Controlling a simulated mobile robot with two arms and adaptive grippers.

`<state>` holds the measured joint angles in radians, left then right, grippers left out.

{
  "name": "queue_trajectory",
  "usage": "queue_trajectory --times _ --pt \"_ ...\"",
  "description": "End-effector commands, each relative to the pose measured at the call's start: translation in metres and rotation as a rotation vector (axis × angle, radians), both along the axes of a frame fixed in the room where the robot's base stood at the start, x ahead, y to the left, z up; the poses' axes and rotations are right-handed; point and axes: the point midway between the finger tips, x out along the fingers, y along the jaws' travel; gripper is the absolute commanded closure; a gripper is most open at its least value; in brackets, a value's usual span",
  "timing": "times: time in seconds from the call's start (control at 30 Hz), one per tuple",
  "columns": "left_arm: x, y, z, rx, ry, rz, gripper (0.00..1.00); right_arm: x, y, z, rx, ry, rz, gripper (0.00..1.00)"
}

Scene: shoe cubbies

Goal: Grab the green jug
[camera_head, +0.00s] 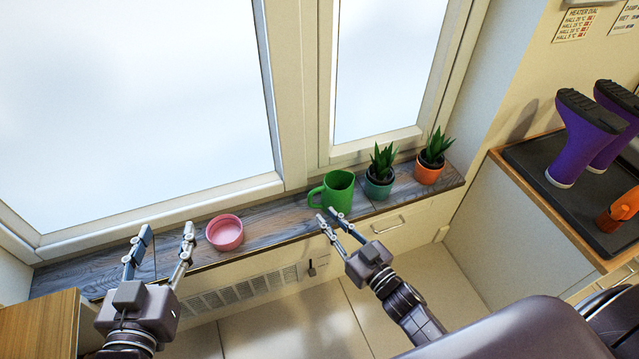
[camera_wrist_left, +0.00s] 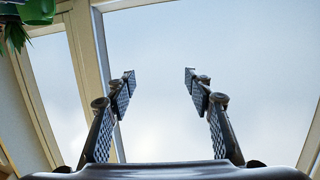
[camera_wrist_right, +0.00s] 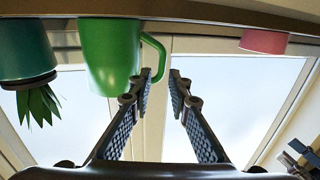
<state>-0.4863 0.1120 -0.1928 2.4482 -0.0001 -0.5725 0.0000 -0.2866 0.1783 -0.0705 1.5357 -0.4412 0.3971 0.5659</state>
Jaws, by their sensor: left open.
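The green jug (camera_head: 339,188) stands upright on the wooden windowsill, its handle toward the left. It also shows, upside down, in the right wrist view (camera_wrist_right: 108,55). My right gripper (camera_head: 327,215) is in front of the jug, near its handle side. Its fingers are partly apart with nothing between them; the right wrist view shows the handle (camera_wrist_right: 158,52) just beyond the fingertips (camera_wrist_right: 160,84). I cannot tell whether a finger touches the jug. My left gripper (camera_head: 166,235) is open and empty at the left part of the sill, left of a pink bowl.
The pink bowl (camera_head: 225,232) sits on the windowsill (camera_head: 275,222) left of the jug. A potted plant in a teal pot (camera_head: 378,187) stands close to the jug's right, with an orange-potted plant (camera_head: 429,170) beyond.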

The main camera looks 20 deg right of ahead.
Motion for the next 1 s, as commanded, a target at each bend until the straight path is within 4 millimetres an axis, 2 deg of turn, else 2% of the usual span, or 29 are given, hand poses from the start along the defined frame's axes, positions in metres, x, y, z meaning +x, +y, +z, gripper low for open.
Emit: queue_trajectory --times 0.17,0.33,0.57,0.77,1.0 --pt "0.001 -0.001 0.002 -0.005 -0.014 -0.002 0.52 0.002 0.000 -0.005 0.004 0.000 0.010 0.83" --pt "0.005 -0.005 0.022 -0.027 -0.105 -0.007 0.52 0.017 0.006 -0.006 0.004 -0.001 0.011 0.83" --pt "0.007 -0.008 0.040 -0.047 -0.184 -0.012 0.52 0.028 0.009 -0.006 0.004 0.001 0.009 0.83" --pt "0.007 -0.012 0.076 -0.090 -0.349 -0.021 0.52 0.044 0.015 -0.009 0.004 -0.001 0.009 0.83" --pt "-0.004 -0.015 0.120 -0.143 -0.545 -0.032 0.52 0.066 0.023 -0.010 0.004 0.000 0.010 0.83"
